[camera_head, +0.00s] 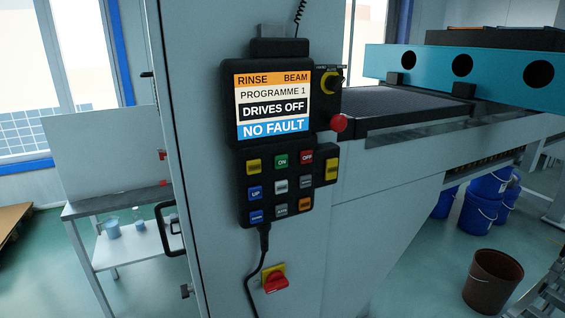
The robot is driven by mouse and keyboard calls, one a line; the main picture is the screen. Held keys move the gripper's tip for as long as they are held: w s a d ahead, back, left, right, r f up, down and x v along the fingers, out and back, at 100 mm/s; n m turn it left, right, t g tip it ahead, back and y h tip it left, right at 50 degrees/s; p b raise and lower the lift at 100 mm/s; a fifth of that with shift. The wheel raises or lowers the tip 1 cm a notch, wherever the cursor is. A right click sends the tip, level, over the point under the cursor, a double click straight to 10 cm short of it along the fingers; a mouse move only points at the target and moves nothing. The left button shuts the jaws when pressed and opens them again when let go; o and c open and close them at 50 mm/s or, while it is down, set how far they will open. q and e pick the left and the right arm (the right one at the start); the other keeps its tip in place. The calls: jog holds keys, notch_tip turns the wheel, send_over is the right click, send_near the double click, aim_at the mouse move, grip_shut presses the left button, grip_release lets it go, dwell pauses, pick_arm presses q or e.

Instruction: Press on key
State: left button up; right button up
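The green ON key (281,161) sits in the top row of the keypad on a black control pendant (244,188). The red OFF key (307,157) is to its right and a yellow key (254,166) to its left. The screen (272,105) above reads RINSE BEAM, PROGRAMME 1, DRIVES OFF, NO FAULT. The pendant is fixed on a pale grey machine panel (215,270). Neither of my grippers shows in this view, and nothing covers the keys.
A red mushroom button (338,123) and a yellow rotary switch (329,84) stick out right of the screen. A red-and-yellow switch (274,278) and a black cable (262,262) are below. A teal beam (420,66) juts out at right. The space before the keypad is clear.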

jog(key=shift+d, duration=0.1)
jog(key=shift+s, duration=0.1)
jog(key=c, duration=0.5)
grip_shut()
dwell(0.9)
